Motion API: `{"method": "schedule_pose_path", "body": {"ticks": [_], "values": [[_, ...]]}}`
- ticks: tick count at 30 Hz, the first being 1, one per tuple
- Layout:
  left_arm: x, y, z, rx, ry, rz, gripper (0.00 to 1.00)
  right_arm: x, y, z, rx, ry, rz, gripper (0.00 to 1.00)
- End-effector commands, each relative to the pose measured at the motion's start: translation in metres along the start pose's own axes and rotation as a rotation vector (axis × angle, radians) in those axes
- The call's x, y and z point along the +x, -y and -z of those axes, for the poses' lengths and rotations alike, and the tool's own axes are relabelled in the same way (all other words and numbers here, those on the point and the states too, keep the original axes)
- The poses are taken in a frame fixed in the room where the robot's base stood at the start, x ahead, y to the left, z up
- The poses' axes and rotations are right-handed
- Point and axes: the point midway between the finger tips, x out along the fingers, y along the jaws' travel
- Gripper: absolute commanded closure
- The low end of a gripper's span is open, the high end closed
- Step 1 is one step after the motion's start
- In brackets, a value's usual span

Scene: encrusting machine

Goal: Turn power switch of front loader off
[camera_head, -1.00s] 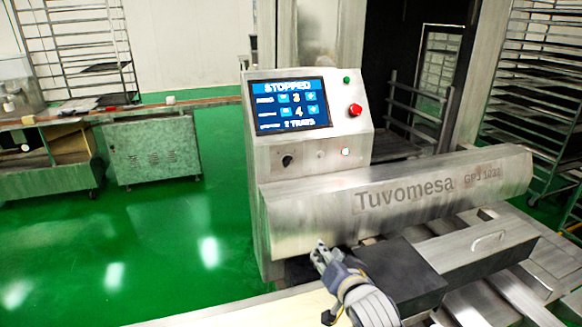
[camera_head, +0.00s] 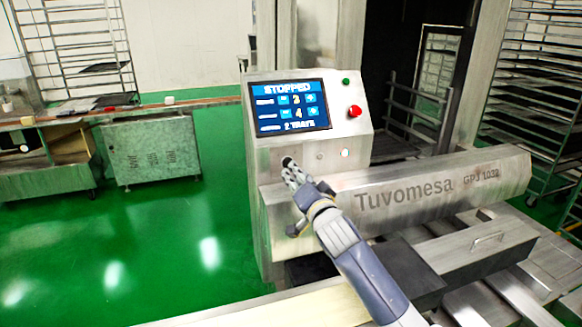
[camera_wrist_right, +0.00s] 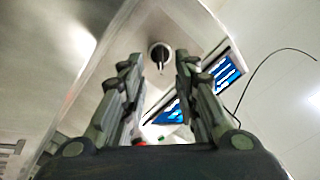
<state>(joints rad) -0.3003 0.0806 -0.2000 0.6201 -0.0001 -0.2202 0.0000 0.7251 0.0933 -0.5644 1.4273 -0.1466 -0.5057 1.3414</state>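The front loader's power switch is a small black rotary knob (camera_head: 287,161) on the lower left of the steel control box (camera_head: 265,185). In the head view my right gripper (camera_head: 291,174) is just below and in front of the knob and partly covers it. In the right wrist view my right gripper (camera_wrist_right: 160,68) is open and empty, and the knob (camera_wrist_right: 159,55) shows between its fingertips, farther off. I cannot tell whether anything touches. My left gripper is not in view.
The screen (camera_head: 291,106) reads STOPPED. A red button (camera_head: 355,111), a green button (camera_head: 346,81) and a lit indicator (camera_head: 345,153) are on the same box. The Tuvomesa cover (camera_head: 440,187) juts out at right. Green floor (camera_head: 160,240) lies open at left.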

Motion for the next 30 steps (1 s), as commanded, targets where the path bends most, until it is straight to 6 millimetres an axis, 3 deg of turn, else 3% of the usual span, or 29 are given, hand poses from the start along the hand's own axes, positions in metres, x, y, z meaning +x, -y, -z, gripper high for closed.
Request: {"method": "schedule_pose_path", "body": {"ticks": [6, 15, 28, 29, 30], "values": [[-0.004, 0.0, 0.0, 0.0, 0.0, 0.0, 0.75, 0.026, 0.001, 0.001, 0.0, 0.0, 0.0, 0.72], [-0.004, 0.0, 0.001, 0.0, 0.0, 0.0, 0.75, 0.049, 0.0, 0.0, 0.0, -0.001, 0.0, 0.72], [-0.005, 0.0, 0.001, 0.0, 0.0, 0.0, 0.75, 0.053, 0.0, 0.0, 0.0, 0.0, 0.001, 0.72], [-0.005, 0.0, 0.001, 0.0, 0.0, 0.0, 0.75, 0.053, 0.0, 0.0, 0.0, 0.0, 0.001, 0.74], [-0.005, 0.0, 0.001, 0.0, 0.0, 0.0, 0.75, 0.053, 0.0, 0.0, 0.0, 0.0, 0.001, 0.83]]}}
